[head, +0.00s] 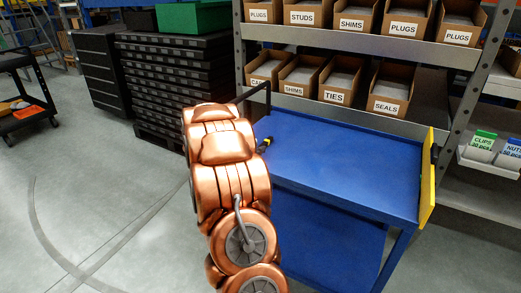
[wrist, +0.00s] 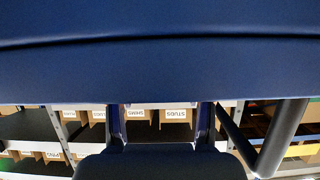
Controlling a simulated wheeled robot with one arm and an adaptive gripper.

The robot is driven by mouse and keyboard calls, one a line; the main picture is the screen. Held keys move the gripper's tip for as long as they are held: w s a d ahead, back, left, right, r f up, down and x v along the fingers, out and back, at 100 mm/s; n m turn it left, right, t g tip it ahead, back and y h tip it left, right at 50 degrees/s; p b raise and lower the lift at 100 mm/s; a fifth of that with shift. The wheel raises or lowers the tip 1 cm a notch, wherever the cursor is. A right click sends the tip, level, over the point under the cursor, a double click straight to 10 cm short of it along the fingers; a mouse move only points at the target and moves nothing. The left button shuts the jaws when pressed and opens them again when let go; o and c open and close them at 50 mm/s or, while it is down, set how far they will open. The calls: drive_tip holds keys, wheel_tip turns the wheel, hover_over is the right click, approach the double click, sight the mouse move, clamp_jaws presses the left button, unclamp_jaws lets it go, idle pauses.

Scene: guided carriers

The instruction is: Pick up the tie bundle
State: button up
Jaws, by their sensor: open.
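A small dark item with a yellow part (head: 265,144) lies at the left side of the blue cart's top (head: 345,165), partly behind my copper arm in the head view. It is too small to tell whether it is the tie bundle. No tie bundle shows clearly in either view. My gripper (wrist: 160,110) is in the wrist view, with its two dark fingers apart and nothing seen between them. In the head view my arm hides it. A broad blue surface, seemingly of the cart, fills the top of the wrist view.
Behind the cart stands a shelf with cardboard bins, one labelled TIES (head: 335,97). The cart has a black handle (head: 268,97) at left and a yellow panel (head: 427,178) at right. Black stacked crates (head: 165,85) stand at left. The floor at left is open.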

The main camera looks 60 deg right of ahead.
sight(259, 146)
drive_tip(key=shift+x, duration=2.15)
drive_tip(key=shift+w, duration=0.1)
clamp_jaws()
